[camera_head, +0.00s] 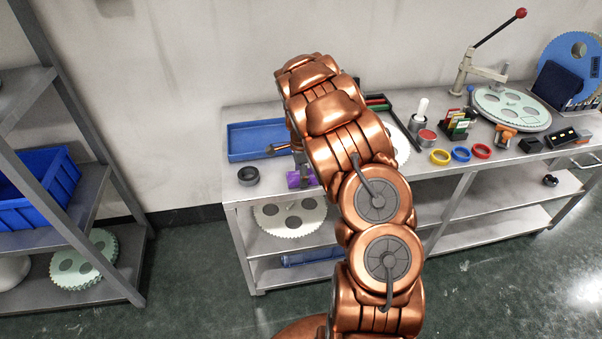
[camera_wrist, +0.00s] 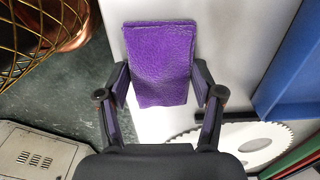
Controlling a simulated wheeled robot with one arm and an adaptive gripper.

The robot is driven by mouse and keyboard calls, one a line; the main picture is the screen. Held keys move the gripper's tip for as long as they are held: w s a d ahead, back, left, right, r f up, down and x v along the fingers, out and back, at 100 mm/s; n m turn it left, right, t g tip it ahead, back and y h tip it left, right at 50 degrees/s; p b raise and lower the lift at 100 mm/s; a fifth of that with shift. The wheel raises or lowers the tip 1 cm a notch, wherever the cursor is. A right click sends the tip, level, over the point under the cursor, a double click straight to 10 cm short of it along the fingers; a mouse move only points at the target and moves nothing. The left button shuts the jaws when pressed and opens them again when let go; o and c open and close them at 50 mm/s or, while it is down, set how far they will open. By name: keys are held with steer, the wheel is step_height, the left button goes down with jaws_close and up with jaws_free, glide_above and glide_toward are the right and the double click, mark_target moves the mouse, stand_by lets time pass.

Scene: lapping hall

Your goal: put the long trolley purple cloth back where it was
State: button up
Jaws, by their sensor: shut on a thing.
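The purple cloth shows in the head view (camera_head: 294,180) at the front left end of the long trolley (camera_head: 235,184), partly behind my arm. In the wrist view the cloth (camera_wrist: 160,50) is a folded, textured rectangle over the pale trolley top. My gripper (camera_wrist: 160,82) has a dark finger on each side of the cloth and is shut on it. In the head view my gripper (camera_head: 301,165) is mostly hidden by my arm. I cannot tell whether the cloth touches the trolley top.
A blue tray (camera_head: 257,141) lies behind the cloth and a dark ring (camera_head: 248,175) to its left. A white toothed disc (camera_wrist: 245,142) is nearby. Blue, yellow and red rings and a lever press (camera_head: 463,75) stand farther right. A grey rack (camera_head: 75,200) stands left.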

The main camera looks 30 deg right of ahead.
steer(key=o, duration=1.2)
step_height(320, 180, up, 11)
steer(key=b, duration=0.3)
steer(key=s+a+r+n, duration=0.4)
steer(key=s+a+r, duration=0.1)
steer(key=s+r, duration=0.1)
steer(key=s+a+n, duration=0.6)
steer(key=s, duration=0.4)
steer(key=s+a+n+g, duration=0.1)
steer(key=s+a+n, duration=0.5)
steer(key=s, duration=0.5)
steer(key=s+a+n, duration=0.6)
steer(key=s+a, duration=0.1)
steer(key=s, duration=0.4)
steer(key=shift+r+n+g, duration=0.25)
steer(key=shift+n+g, duration=0.05)
steer(key=shift+g, duration=0.1)
